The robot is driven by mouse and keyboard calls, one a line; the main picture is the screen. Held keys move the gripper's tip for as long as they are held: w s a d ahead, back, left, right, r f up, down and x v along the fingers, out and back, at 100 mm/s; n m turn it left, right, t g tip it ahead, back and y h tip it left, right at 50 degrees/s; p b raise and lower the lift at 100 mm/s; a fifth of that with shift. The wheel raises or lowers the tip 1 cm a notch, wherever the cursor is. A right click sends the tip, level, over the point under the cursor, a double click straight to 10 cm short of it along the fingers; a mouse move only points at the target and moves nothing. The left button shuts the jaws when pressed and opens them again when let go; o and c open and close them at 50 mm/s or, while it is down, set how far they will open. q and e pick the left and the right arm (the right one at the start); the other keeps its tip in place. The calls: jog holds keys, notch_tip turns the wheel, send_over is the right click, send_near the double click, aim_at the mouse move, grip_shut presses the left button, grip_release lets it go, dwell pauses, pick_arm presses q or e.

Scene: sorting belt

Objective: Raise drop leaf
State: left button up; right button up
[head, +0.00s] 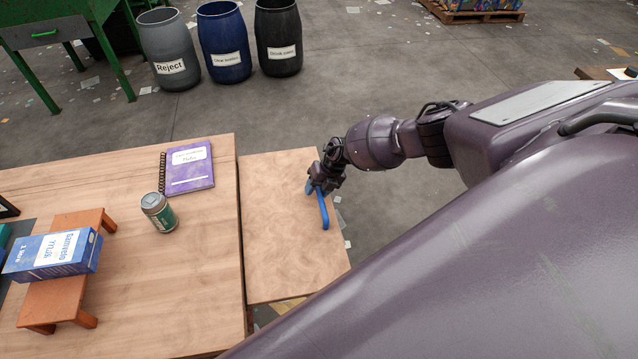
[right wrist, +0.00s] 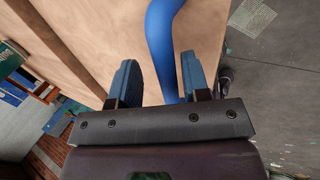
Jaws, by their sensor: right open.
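The drop leaf (head: 285,215) is a pale wooden panel along the right side of the wooden table (head: 205,270). A dark seam separates the two, and I cannot tell the leaf's exact angle. A blue bar handle (head: 323,212) is on the leaf near its outer edge. My right gripper (head: 318,186) is at the far end of this handle. In the right wrist view, the blue handle (right wrist: 162,45) runs between the two open fingers of my right gripper (right wrist: 160,82), closer to the right finger. My left gripper is not in view.
On the table are a purple notebook (head: 190,169), a green can (head: 159,213) and a blue box (head: 55,254) on a small brown stand (head: 65,298). Several barrels, one a blue barrel (head: 224,45), stand behind. Grey floor (head: 300,110) lies open beyond the leaf.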

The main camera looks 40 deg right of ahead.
jog(key=p+v, duration=0.2)
jog(key=v, duration=0.8)
jog(key=shift+r, duration=0.3)
jog(key=w+a+r+m+t+y, duration=0.25)
jog(key=w+a+r+t, duration=0.35)
jog(key=a, duration=0.6)
jog(key=s+a+r+m+t+y, duration=0.1)
jog(key=s+a+r+m+t, duration=0.15)
jog(key=a+m, duration=0.35)
jog(key=s+a+r+m+t+y, duration=0.1)
jog(key=a+r+m+t, duration=0.3)
jog(key=a, duration=0.4)
jog(key=s+d+f+m+g+h, duration=0.1)
jog(key=s+d+f+m+h, duration=0.2)
jog(key=s+m, duration=0.3)
jog(key=s+d+f+m+g+h+b, duration=0.1)
jog(key=s+d+f+m+h, duration=0.2)
jog(key=s, duration=0.8)
jog(key=s+d+f+m+g+h+b, duration=0.1)
jog(key=s+d+f+m+h, duration=0.2)
jog(key=s+d+f+m, duration=0.4)
jog(key=s+d+m, duration=0.1)
jog(key=s+m, duration=0.1)
jog(key=shift+s, duration=0.35)
